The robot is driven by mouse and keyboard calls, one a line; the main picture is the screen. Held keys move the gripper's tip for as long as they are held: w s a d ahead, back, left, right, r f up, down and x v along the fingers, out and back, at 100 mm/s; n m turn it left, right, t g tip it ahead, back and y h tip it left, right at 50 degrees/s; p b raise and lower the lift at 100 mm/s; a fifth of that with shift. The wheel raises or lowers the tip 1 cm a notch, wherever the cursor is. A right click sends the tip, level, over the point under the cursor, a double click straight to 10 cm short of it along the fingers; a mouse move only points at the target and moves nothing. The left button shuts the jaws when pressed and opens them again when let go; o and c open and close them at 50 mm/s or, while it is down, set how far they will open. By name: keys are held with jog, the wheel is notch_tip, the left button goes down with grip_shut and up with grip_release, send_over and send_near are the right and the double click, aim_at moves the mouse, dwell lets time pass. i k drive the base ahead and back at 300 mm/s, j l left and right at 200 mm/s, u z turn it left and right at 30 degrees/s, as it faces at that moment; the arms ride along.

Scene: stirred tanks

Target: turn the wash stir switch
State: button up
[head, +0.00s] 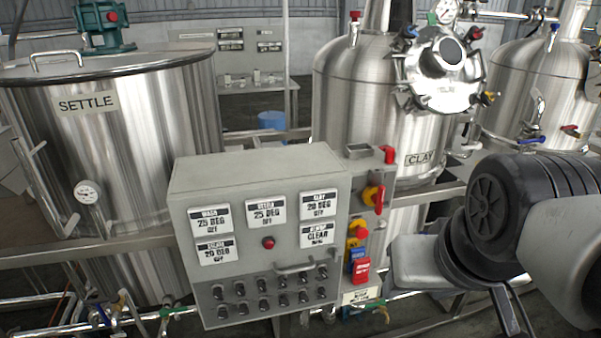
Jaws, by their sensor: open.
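A grey control box (255,170) stands in the middle of the head view. Its lower front carries two rows of small dark rotary switches (262,307); their labels are too small to read, so I cannot tell which is the wash stir switch. A display (210,218) at the upper left of the box reads WASH, 25 DEG, OFF. My arm comes in from the right. Dark thin fingers of my gripper (512,318) seem to show below the arm at the lower right, apart from the box and holding nothing visible.
A handle bar (295,267) juts out above the switches. A side panel (360,225) right of the box has red and yellow controls. Steel tanks labelled SETTLE (165,125) and CLAY (370,120) stand behind. Pipes and valves run along the bottom.

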aim_at(217, 292)
jog(key=u, duration=1.25)
jog(key=i+j+z, duration=0.1)
jog(key=k+j, duration=0.2)
jog(key=i+j+z, duration=0.1)
jog(key=j+z, duration=0.2)
jog(key=j, duration=0.6)
jog(key=j+z, duration=0.3)
jog(key=j, duration=0.55)
